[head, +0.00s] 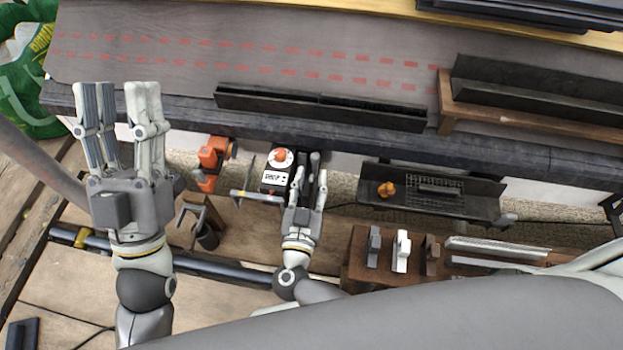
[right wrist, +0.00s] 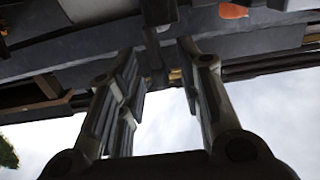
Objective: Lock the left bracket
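My left gripper (head: 120,88) is open and empty, raised in front of the left part of the roof edge. My right gripper (head: 310,172) is open below the roof edge, just right of a white box with an orange knob. A dark narrow piece (head: 314,160), possibly the left bracket, rises from between its fingers in the head view. In the right wrist view the fingers (right wrist: 163,70) stand apart, with a dark upright piece (right wrist: 156,38) beyond and between them. I cannot tell whether they touch it, nor whether the bracket is locked.
A dark gutter length (head: 320,105) lies along the roof edge (head: 440,146). Below the edge are an orange tool (head: 211,160), the white box (head: 274,181) and a dark tray (head: 460,203). A wooden bench (head: 357,265) with small parts stands at lower right.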

